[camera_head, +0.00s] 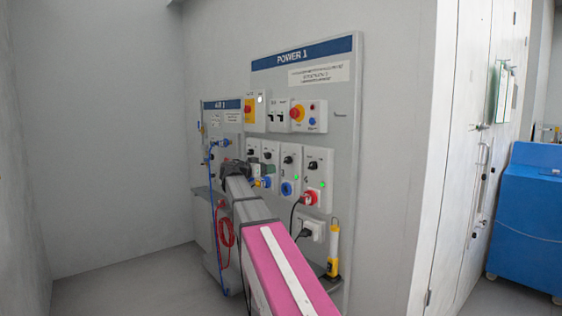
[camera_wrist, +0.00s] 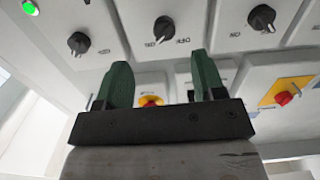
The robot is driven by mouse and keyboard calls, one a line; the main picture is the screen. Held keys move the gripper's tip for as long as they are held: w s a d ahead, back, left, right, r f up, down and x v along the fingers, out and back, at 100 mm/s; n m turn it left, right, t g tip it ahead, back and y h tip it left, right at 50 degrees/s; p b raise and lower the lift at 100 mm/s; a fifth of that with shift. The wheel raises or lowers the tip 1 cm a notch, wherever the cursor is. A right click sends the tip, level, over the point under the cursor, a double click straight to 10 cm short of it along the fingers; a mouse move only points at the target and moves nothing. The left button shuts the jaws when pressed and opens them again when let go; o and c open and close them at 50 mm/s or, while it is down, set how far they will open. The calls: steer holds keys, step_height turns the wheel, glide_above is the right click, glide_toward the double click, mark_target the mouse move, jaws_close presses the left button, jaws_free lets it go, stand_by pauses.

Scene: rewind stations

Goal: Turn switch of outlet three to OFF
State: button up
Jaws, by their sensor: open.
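My gripper (camera_wrist: 162,72) is open and empty. Its two green fingers stand apart, with this switch just beyond and between their tips, not clearly touching. In the head view my gripper (camera_head: 232,171) is a small dark shape hiding part of the left boxes.
Neighbouring switches (camera_wrist: 78,43) and (camera_wrist: 262,18) flank the middle one closely. Red-and-yellow controls (camera_head: 297,113) sit above the row. A red plug (camera_head: 310,197), a black plug (camera_head: 306,233) and a yellow tool (camera_head: 332,257) are at lower right. A blue cabinet (camera_head: 530,215) stands far right.

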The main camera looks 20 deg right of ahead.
mark_target(285, 160)
steer(key=x, duration=0.3)
steer(key=r+x, duration=0.1)
steer(key=x, duration=0.3)
steer(key=r+x, duration=0.1)
steer(key=x, duration=0.3)
steer(key=shift+w+a+r, duration=0.1)
steer(key=shift+w, duration=0.15)
steer(key=c, duration=0.9)
